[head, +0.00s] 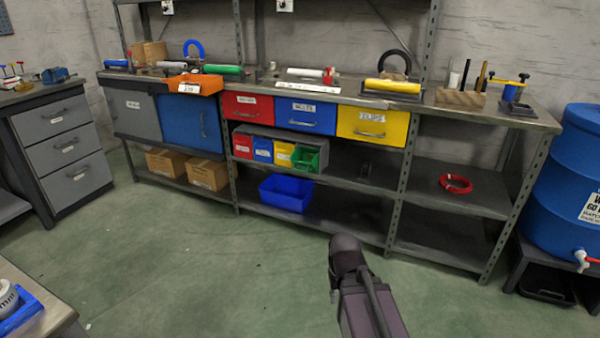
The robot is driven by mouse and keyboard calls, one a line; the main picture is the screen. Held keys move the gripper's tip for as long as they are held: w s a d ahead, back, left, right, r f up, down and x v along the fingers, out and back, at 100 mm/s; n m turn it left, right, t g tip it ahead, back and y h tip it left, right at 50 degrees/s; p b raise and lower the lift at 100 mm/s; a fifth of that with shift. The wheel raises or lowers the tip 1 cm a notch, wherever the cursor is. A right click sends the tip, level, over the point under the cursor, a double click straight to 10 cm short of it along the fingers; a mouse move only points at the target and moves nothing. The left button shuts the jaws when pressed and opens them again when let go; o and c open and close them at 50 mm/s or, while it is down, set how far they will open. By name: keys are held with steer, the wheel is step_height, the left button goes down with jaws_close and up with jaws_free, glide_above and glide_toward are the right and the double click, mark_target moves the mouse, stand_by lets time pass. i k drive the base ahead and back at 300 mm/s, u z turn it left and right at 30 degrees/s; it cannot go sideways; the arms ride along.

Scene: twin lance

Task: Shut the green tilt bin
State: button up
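The green tilt bin (306,158) is at the right end of a row of small coloured bins on the middle shelf of the long rack. It appears tipped forward, with its inside showing, while its neighbours look upright and shut. Part of my arm (368,305) rises from the bottom edge, right of centre, in front of the rack. No gripper fingers can be made out.
Red (243,146), blue (263,150) and yellow (284,154) tilt bins stand left of the green one. A blue open bin (287,192) sits on the lower shelf beneath. Red, blue and yellow drawers are above. The green floor before the rack is clear.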

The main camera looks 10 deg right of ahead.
mark_target(304, 159)
steer(key=z, duration=0.05)
steer(key=k, duration=0.6)
steer(key=z, duration=0.3)
steer(key=i, duration=1.55)
steer(key=u, duration=0.55)
